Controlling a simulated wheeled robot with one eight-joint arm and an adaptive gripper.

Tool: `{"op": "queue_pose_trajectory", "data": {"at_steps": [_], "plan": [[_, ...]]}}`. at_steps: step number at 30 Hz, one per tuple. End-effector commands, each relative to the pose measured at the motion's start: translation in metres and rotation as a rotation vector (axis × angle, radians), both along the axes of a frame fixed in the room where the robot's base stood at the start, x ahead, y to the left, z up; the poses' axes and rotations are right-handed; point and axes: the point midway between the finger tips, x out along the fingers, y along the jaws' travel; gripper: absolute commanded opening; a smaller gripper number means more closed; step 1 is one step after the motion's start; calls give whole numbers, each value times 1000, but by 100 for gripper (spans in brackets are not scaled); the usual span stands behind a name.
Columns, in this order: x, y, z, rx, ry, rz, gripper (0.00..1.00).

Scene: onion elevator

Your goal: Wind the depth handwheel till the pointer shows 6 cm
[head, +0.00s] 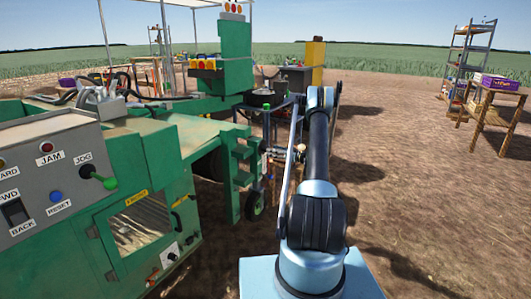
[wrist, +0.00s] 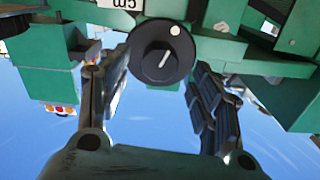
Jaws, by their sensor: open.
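A round black wheel (wrist: 152,52), which looks like the depth handwheel, sits on the green machine at the top middle of the wrist view. It has a white dot near its rim and a short white line on its face. A white label (wrist: 122,4) marked "cm" shows upside down beside it, cut off by the frame edge. No pointer or scale number can be read. My gripper (wrist: 157,68) is open, its fingers apart on either side of the wheel, with nothing held. Contact with the wheel cannot be told. The head view does not show the wheel clearly.
A grey control panel (head: 50,172) with JAM, JOG and RESET controls stands at left on the green machine (head: 160,150). The machine's frame and a small black tyre (head: 255,206) are close to my arm. A wooden table with a purple crate (head: 497,82) stands far right. Soil at right is open.

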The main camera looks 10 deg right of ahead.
Motion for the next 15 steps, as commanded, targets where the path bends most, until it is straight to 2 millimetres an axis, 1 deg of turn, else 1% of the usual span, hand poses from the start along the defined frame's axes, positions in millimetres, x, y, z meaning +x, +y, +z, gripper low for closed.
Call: {"op": "queue_pose_trajectory", "data": {"at_steps": [1, 6, 10, 15], "plan": [[5, 8, 0, 0, 0, 3, 59], [20, 29, 0, 0, 0, 2, 59], [29, 40, 0, 0, 0, 1, 59], [34, 47, 0, 0, 0, 1, 59]]}}
